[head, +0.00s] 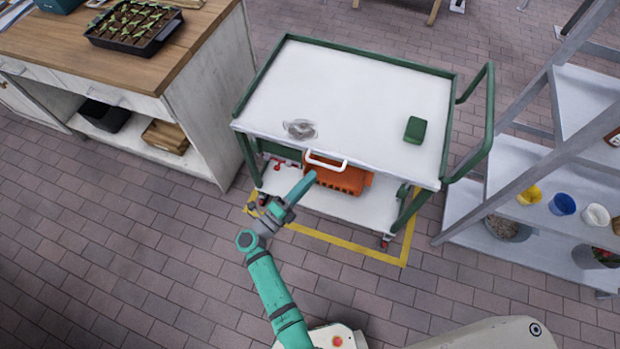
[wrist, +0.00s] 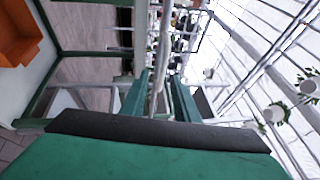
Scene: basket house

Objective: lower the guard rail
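The cart's white top (head: 350,95) has raised green rails along its left, back and right sides. A low white rail (head: 385,172) runs along its front edge, with a white loop handle (head: 326,161) on it. My gripper (head: 308,180) is just in front of and slightly below the handle's left end. In the wrist view, my gripper's two teal fingers (wrist: 160,88) are apart, with a pale bar (wrist: 158,70) showing between them. I cannot tell whether the fingers touch the bar.
An orange crate (head: 340,180) sits on the cart's lower shelf. A green block (head: 415,130) and a clear item (head: 299,129) lie on the top. A workbench (head: 105,50) stands left, and a shelf rack (head: 520,210) with pots stands right. Floor in front is clear.

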